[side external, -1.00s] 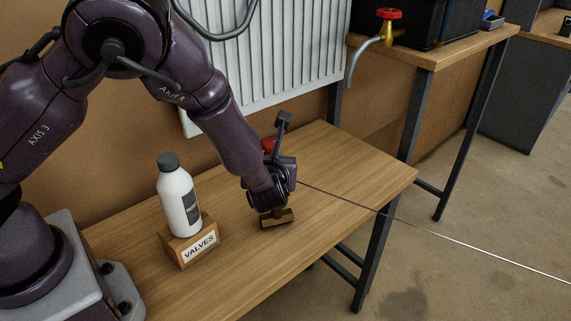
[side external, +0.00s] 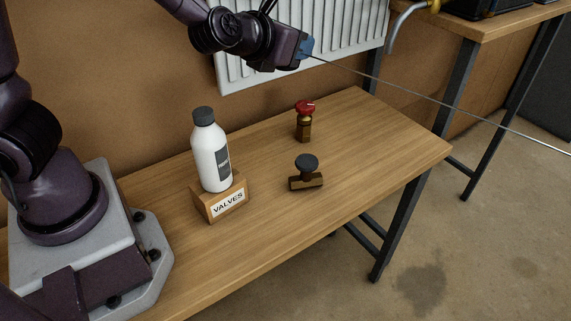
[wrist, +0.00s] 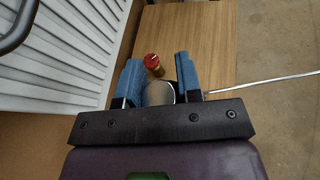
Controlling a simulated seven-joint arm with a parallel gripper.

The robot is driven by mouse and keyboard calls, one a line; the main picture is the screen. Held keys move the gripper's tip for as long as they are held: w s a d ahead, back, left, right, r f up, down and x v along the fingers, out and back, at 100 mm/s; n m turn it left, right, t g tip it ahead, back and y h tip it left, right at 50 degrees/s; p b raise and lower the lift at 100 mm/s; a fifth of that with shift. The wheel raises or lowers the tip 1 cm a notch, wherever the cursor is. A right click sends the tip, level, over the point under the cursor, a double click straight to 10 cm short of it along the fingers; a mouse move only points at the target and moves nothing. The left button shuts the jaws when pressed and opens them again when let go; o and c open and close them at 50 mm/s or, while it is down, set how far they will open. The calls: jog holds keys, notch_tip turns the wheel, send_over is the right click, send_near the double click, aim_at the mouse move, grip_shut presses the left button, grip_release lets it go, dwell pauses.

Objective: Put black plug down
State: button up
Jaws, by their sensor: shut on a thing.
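A black-topped plug (side external: 306,165) with a brown bar-shaped base stands upright on the wooden bench, apart from my gripper. My gripper (side external: 306,47) is raised well above the bench, in front of the white radiator. In the wrist view its blue fingers (wrist: 160,90) are shut on a grey rounded thing (wrist: 159,93); I cannot tell what it is. A dark patch shows beside the right finger there. In the side view the held thing is hidden by the fingers.
A red-topped brass valve (side external: 304,118) stands behind the plug. A white bottle (side external: 211,158) sits in a wooden block labelled VALVES (side external: 229,203). A thin metal line (side external: 440,100) runs right from my gripper. The bench's right end is clear.

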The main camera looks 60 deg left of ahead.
jog(key=shift+a+r, duration=0.2)
jog(key=shift+r, duration=0.1)
jog(key=a+f+n+g+y, duration=0.25)
jog(key=a+f+y, duration=0.2)
jog(key=f, duration=0.85)
jog(key=n+g+y, duration=0.4)
jog(key=n+g, duration=0.1)
jog(key=n, duration=0.2)
send_over(258, 154)
notch_tip(258, 154, down, 6)
jog(key=shift+t, duration=0.25)
notch_tip(258, 154, down, 10)
jog(key=shift+d+r, duration=0.1)
jog(key=shift+r, duration=0.1)
jog(key=shift+f, duration=0.6)
jog(key=o, duration=0.9)
jog(key=shift+o, duration=0.2)
jog(key=shift+r, duration=0.15)
